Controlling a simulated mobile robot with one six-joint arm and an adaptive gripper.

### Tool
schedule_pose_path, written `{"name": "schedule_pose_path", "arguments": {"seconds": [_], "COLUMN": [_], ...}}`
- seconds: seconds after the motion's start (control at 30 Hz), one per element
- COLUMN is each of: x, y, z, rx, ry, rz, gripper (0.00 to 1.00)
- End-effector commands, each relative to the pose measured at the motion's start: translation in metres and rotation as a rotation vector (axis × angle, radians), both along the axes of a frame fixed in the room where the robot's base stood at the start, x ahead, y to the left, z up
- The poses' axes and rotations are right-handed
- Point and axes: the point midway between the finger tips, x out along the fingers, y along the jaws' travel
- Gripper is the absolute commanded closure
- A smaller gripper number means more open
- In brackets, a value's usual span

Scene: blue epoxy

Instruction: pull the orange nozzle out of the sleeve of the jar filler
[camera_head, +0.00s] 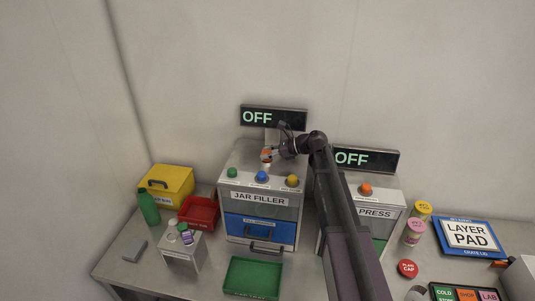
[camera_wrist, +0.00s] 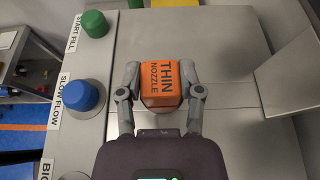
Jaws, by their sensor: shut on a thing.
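The orange nozzle (camera_wrist: 160,82), marked "THIN NOZZLE", sits between the fingers of my gripper (camera_wrist: 160,92) in the wrist view. My gripper is shut on it, one finger on each side. In the head view the orange nozzle (camera_head: 266,155) shows small at my gripper (camera_head: 269,156), above the top of the jar filler (camera_head: 258,196). A round grey edge shows just under the nozzle in the wrist view; I cannot tell whether the nozzle is still seated in the sleeve. The sleeve is mostly hidden.
The jar filler has green (camera_head: 232,172), blue (camera_head: 261,176) and yellow (camera_head: 292,181) buttons along its front edge. Its sign (camera_head: 273,118) reads OFF. The press (camera_head: 374,212) stands to the right. A green tray (camera_head: 253,279) lies in front. A grey upright panel (camera_wrist: 289,75) stands right of my gripper.

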Motion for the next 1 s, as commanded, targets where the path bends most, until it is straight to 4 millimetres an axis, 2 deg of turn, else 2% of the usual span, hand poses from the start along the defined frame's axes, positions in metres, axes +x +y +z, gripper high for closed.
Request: {"name": "schedule_pose_path", "arguments": {"seconds": [1.0], "x": [0.000], "y": [0.001], "z": [0.012], "rx": [0.000], "ry": [0.000], "rz": [0.001], "gripper": [1.00]}}
